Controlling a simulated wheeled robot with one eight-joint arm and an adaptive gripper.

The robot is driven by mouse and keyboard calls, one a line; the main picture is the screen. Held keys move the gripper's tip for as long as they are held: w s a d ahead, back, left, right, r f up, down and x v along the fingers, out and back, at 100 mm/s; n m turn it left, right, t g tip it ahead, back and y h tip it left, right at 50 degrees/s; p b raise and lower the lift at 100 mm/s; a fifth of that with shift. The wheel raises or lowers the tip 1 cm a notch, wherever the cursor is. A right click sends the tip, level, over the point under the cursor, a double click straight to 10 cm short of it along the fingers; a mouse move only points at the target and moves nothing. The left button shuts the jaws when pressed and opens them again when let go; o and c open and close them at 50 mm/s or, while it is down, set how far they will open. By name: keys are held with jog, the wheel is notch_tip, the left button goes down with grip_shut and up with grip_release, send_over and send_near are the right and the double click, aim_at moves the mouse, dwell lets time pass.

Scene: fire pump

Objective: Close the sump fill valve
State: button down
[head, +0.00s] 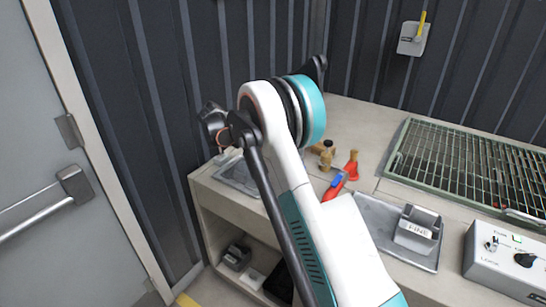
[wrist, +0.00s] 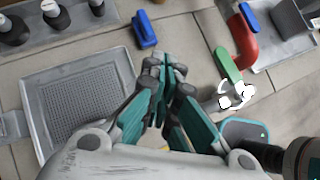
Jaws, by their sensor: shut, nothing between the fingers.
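My gripper (wrist: 167,64) is shut and empty above the bench in the wrist view, its teal fingers drawn together. Right of it, a green lever (wrist: 227,65) lies beside a red pipe piece (wrist: 243,40) with a blue handle (wrist: 249,15). A white-and-black fitting (wrist: 236,95) is at the green lever's lower end. The fingers appear apart from all of these. I cannot tell which part is the sump fill valve. In the head view, the red piece (head: 352,165) and a blue handle (head: 335,186) show beside my arm, which hides part of the bench.
A perforated tray (wrist: 75,100) lies left of my fingers, with a blue block (wrist: 145,30) above them. Brass fittings (head: 326,155), a green grating (head: 470,165), a tray with a "FINE" box (head: 416,230) and a control box (head: 505,258) occupy the bench. A wall stands behind.

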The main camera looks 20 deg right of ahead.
jog(key=shift+w+a+r+p, duration=0.3)
jog(key=shift+w+a+r, duration=0.55)
jog(key=shift+w+r, duration=0.25)
jog(key=s+a+r+m+t+y, duration=0.2)
jog(key=s+a+r+m, duration=0.15)
jog(key=s+r, duration=0.55)
jog(key=s+a+r+m+t+y, duration=0.1)
jog(key=s+a+r+m+y, duration=0.15)
jog(key=s+r+m, duration=0.65)
jog(key=s+a+f+m+t+y, duration=0.1)
jog(key=s+a+f, duration=0.1)
jog(key=s, duration=0.7)
jog(key=s+a+f+m+t+y, duration=0.1)
jog(key=s+a+f+m+y, duration=0.1)
jog(key=s, duration=0.7)
jog(key=s+a+f+m+t+y, duration=0.1)
jog(key=s+f, duration=0.3)
jog(key=s, duration=0.5)
jog(key=shift+a+m+t, duration=0.5)
jog(key=shift+a+m, duration=0.25)
jog(key=shift+a, duration=0.05)
